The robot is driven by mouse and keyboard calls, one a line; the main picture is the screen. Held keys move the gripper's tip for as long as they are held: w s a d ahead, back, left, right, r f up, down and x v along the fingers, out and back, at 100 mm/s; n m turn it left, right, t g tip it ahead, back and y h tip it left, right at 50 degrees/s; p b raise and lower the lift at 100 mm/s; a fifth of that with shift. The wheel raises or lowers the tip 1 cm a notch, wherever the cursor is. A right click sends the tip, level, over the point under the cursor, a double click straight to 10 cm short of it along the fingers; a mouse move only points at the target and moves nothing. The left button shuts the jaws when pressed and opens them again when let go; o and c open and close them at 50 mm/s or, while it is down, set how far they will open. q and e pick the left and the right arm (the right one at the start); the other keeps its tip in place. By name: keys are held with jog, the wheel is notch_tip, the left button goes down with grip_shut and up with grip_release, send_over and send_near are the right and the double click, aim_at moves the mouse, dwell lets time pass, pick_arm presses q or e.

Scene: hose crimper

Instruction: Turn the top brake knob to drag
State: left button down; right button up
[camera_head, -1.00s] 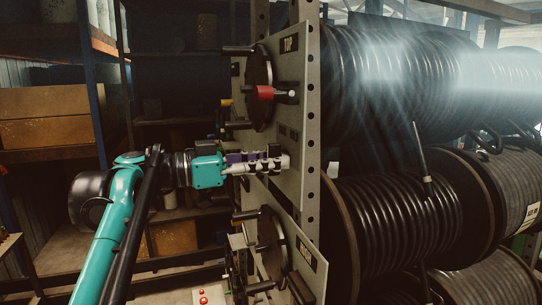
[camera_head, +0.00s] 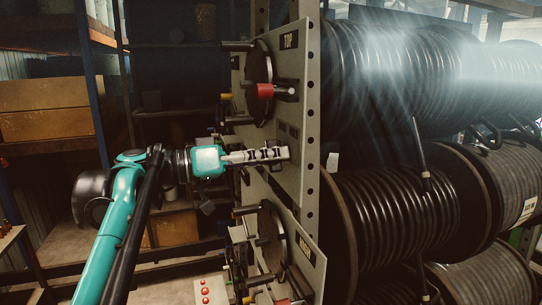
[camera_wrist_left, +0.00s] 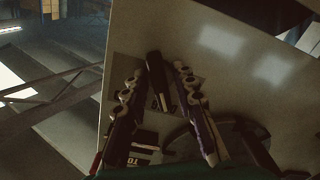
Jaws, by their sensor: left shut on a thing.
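The top brake knob (camera_wrist_left: 157,84) is a dark bar-shaped piece on the pale panel, seen between the fingers in the left wrist view. My left gripper (camera_head: 282,154) is shut on it, with one finger on each side; in the left wrist view the fingertips (camera_wrist_left: 158,72) point at the panel. In the head view the fingers cover the knob. The grey upper panel (camera_head: 309,110) carries a TOP label (camera_head: 289,42) and a dark handwheel (camera_head: 259,68) with a red part (camera_head: 265,91) above the gripper. I cannot read the knob's setting. My right gripper is not in view.
A lower panel (camera_head: 307,268) with another handwheel (camera_head: 270,240) stands below the gripper. Large black hose reels (camera_head: 400,75) fill the right side. A box with red buttons (camera_head: 204,292) sits at the bottom. Shelves with cartons (camera_head: 45,110) stand at left.

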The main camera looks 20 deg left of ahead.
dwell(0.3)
pick_arm(q)
jog(key=c, duration=1.5)
grip_release()
jog(key=shift+c, duration=0.2)
jog(key=v, duration=1.2)
jog(key=shift+f, duration=0.1)
